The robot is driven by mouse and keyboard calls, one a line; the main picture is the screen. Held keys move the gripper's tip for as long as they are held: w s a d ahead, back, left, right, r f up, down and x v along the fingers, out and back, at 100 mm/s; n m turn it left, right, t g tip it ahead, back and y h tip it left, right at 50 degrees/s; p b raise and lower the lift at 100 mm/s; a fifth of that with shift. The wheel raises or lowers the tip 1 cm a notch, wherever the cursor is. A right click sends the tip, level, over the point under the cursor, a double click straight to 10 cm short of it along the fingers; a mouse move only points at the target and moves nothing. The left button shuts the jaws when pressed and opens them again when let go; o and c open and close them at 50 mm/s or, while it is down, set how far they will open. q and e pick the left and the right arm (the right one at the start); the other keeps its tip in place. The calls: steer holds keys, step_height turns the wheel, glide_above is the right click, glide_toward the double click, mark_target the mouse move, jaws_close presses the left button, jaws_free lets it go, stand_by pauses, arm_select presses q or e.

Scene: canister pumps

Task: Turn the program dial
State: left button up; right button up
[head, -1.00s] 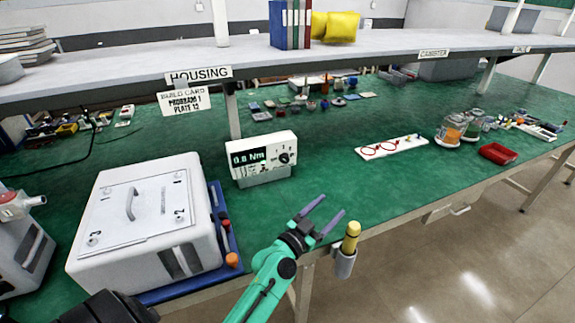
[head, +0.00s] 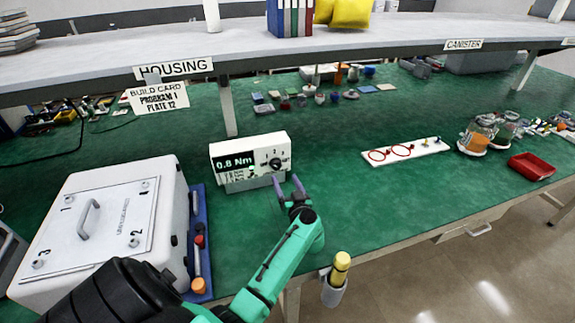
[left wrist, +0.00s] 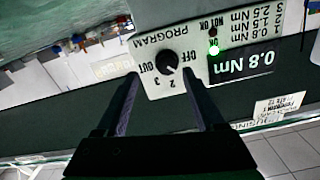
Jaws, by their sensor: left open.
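The program dial is a black round knob (head: 275,164) on the front of a white controller box (head: 235,149) whose display reads 0.8 Nm. In the left wrist view the dial (left wrist: 167,61) appears upside down, with OFF and numbers around it; its pointer direction is hard to read. My left gripper (head: 289,185) is open and empty, just in front of and slightly below the dial in the head view. In the left wrist view its fingers (left wrist: 161,78) point at the panel on either side of the dial; I see no contact. My right gripper is not in view.
A build card (head: 158,97) reads program 1, plate 12. A white strip with red rings (head: 405,151) lies to the right. The green bench between is clear.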

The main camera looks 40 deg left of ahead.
mark_target(277, 167)
arm_select(q)
steer(key=a, duration=0.3)
steer(key=w+a+r, duration=0.1)
steer(key=shift+a+b, duration=0.15)
steer(key=shift+b, duration=0.15)
steer(key=shift+w+a+f, duration=0.2)
steer(key=shift+w, duration=0.2)
steer(key=shift+w+a+f, duration=0.15)
steer(key=shift+w, duration=0.2)
steer(key=shift+s+r, duration=0.1)
steer(key=shift+s, duration=0.05)
steer(key=shift+c, duration=0.6)
steer(key=shift+s+r, duration=0.1)
steer(key=c, duration=0.5)
jaws_close()
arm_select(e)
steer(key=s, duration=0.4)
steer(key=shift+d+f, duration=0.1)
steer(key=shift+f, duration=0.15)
